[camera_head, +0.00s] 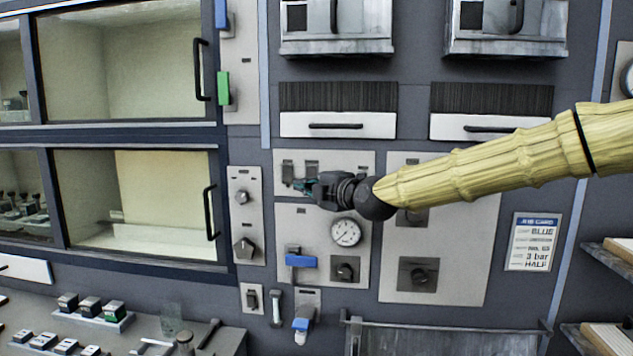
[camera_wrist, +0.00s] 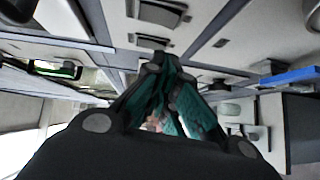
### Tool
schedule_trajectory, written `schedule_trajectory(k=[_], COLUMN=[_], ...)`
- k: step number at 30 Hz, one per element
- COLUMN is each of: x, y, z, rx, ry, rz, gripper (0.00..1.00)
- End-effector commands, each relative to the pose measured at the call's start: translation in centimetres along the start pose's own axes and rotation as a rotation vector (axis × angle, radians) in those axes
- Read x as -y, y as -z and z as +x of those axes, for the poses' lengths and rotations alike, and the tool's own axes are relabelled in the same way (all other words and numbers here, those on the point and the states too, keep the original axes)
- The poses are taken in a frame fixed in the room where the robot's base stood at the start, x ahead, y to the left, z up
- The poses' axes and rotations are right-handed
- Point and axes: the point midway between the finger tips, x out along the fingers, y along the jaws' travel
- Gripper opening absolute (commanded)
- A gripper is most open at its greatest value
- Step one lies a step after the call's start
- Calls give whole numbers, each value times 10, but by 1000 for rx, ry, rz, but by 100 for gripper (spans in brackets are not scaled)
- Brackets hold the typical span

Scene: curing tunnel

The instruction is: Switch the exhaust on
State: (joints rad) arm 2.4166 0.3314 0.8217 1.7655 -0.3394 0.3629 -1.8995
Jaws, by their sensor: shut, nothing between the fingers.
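My gripper (camera_head: 297,185) is shut with nothing between its fingers. In the head view it points left, in front of the lower edge of a small grey panel (camera_head: 345,160) with two dark switches. The left switch (camera_head: 287,169) and the right switch (camera_head: 312,169) sit just above the fingertips. I cannot read any label that tells which control is the exhaust. In the wrist view the teal fingers of my gripper (camera_wrist: 155,65) meet close to a dark switch (camera_wrist: 150,42), with another dark switch (camera_wrist: 160,14) beyond. I cannot tell whether they touch it.
Below are a round gauge (camera_head: 346,232), a blue lever (camera_head: 301,261) and a dark knob (camera_head: 345,270). A narrow panel (camera_head: 243,196) with knobs stands left, beside a glass-doored cabinet (camera_head: 165,200). A job card (camera_head: 533,242) hangs right. Drawers (camera_head: 338,124) lie above.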

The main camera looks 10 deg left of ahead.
Motion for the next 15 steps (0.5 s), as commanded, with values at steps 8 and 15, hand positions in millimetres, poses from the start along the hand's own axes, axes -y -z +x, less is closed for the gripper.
schedule_trajectory(k=[8, 15], x=[-2, -1], y=[-19, -27], z=[15, 23], rx=[2, 1], ry=[0, -1], rz=[4, 3], gripper=[0, 0])
